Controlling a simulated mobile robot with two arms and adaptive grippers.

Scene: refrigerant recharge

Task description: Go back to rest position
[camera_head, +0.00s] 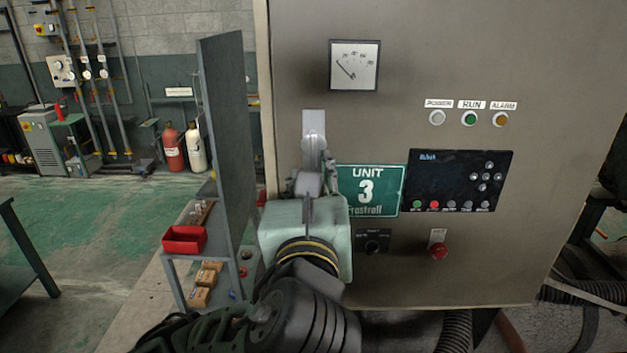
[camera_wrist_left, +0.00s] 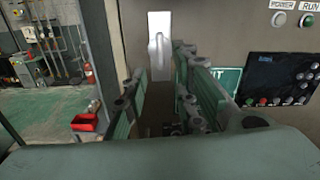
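My left gripper (camera_head: 314,174) is in front of the grey cabinet (camera_head: 400,130), just below a pale metal handle plate (camera_head: 314,125) on its face. In the left wrist view, the two green-and-grey fingers (camera_wrist_left: 166,103) stand apart with a gap between them. Nothing shows held in that gap. The plate (camera_wrist_left: 159,45) appears beyond the fingertips, and I cannot tell whether they touch it. My left arm partly covers the lower left of the cabinet. My right gripper is not in view.
An upright grey panel (camera_head: 228,140) stands left of the cabinet, close to my left arm. A red bin (camera_head: 184,240) sits on a low shelf there. Corrugated hoses (camera_head: 590,290) lie at lower right. Green floor (camera_head: 90,225) is open at left.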

